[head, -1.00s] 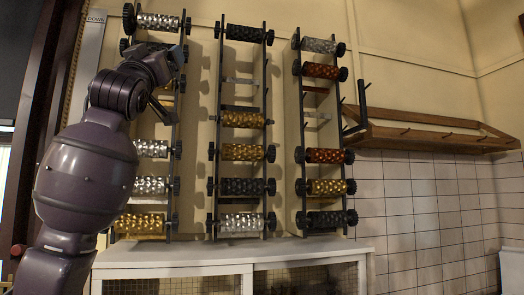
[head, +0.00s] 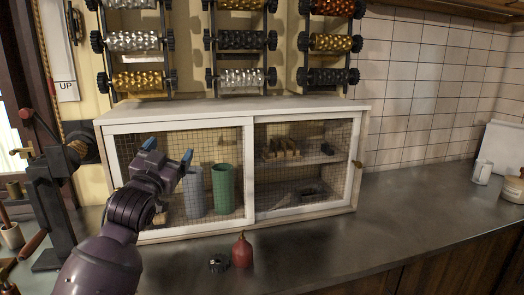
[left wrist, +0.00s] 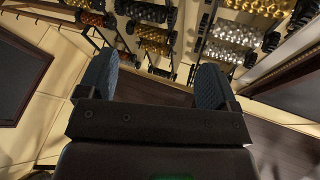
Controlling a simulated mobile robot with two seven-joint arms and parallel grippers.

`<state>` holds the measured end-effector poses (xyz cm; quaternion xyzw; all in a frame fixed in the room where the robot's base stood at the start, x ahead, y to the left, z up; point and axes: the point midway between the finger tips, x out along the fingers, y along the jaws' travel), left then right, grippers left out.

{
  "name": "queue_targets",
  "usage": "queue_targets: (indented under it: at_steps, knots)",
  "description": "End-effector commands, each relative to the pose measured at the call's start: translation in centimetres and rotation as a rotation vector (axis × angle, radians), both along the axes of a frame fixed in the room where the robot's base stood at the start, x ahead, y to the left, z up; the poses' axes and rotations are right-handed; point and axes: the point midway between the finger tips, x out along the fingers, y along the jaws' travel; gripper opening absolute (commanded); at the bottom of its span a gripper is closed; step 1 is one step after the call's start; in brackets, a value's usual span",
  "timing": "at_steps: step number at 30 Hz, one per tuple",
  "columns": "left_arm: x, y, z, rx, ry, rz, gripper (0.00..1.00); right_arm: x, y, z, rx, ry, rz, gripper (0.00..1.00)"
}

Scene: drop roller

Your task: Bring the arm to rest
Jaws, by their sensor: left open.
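My left gripper (head: 168,150) is open and empty in the head view, with two blue-tipped fingers spread apart. It appears in front of the left door of the low white cabinet (head: 238,113), above the counter. Whether it touches the cabinet is not clear, but a gap seems to show. The dark purple forearm comes up from the bottom left. In the left wrist view the left gripper (left wrist: 155,80) shows nothing between its fingers, with roller racks beyond. My right gripper is not in view.
Patterned rollers (head: 242,40) hang on racks above the cabinet. A red bottle (head: 242,250) and a small black item (head: 218,263) stand on the dark counter (head: 400,245). A dark metal stand (head: 60,205) is left of the arm. The counter's right middle is clear.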

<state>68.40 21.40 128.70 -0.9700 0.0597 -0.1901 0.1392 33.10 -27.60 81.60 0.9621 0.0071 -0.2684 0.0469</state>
Motion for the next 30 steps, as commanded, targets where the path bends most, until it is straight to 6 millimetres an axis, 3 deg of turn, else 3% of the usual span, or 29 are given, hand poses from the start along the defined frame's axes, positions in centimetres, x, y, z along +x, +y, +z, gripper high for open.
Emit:
queue_targets:
  at_steps: [1,3,14,23,30]
  knots:
    - [-0.7,0.3,-3.0,0.0,0.038,0.004,0.85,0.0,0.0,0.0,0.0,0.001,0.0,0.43]
    - [-1.7,0.6,-6.4,0.001,0.081,0.006,0.85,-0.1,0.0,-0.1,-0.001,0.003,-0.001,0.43]
    - [-9.6,2.3,-22.9,-0.045,0.337,0.034,0.85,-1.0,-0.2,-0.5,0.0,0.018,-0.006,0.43]
    - [-19.3,3.7,-34.9,-0.097,0.583,0.088,0.85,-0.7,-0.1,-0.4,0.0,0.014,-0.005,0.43]
    - [-28.6,5.0,-43.0,-0.134,0.787,0.151,0.85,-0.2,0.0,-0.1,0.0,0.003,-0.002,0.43]
